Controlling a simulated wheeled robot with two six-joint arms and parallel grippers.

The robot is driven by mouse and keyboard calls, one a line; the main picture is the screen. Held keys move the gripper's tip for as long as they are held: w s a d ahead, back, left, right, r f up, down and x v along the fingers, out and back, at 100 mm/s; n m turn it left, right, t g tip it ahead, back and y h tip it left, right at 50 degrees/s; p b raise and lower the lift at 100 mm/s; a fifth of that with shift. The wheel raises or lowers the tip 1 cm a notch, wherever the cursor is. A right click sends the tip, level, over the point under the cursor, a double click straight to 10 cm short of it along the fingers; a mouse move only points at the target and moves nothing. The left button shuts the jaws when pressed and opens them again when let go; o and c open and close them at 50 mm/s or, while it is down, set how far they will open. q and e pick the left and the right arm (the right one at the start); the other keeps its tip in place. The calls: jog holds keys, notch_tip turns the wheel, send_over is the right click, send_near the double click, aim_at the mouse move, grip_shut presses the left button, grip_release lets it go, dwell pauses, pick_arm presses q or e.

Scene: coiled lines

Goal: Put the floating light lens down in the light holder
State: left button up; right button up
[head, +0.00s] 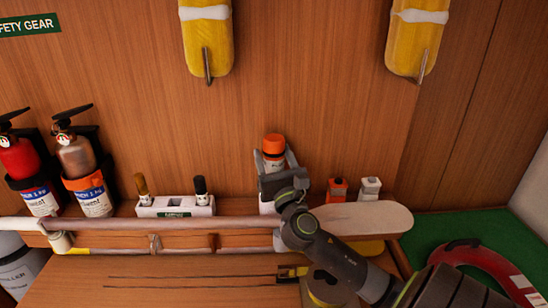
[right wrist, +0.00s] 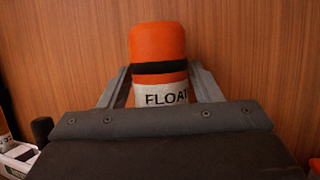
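The floating light (head: 273,147) has an orange top, a dark band and a pale lower body. In the right wrist view the light (right wrist: 160,45) stands upright, with "FLOAT" lettering partly hidden behind my gripper. My right gripper (head: 273,164) has a finger on each side of the light and appears shut on it, above the shelf by the back wall. A small white piece (head: 266,208), perhaps the light holder, shows just below the gripper. The gripper hides most of it, so I cannot tell whether the light touches it. My left gripper is not in view.
A white rack (head: 175,213) with two upright flares stands left of the gripper. Two extinguishers (head: 90,190) stand further left. Small orange (head: 337,192) and white (head: 370,190) items stand to the right. A pale rail (head: 120,223) runs along the shelf front.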

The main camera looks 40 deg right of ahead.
jog(key=shift+o, duration=1.2)
jog(key=shift+f, duration=0.15)
jog(key=shift+s, duration=0.1)
jog(key=s+a+b, duration=0.1)
jog(key=s+a, duration=0.5)
jog(key=s, duration=0.7)
jog(key=shift+s+a+f, duration=0.15)
jog(key=shift+a+f, duration=0.05)
jog(key=shift+f, duration=0.25)
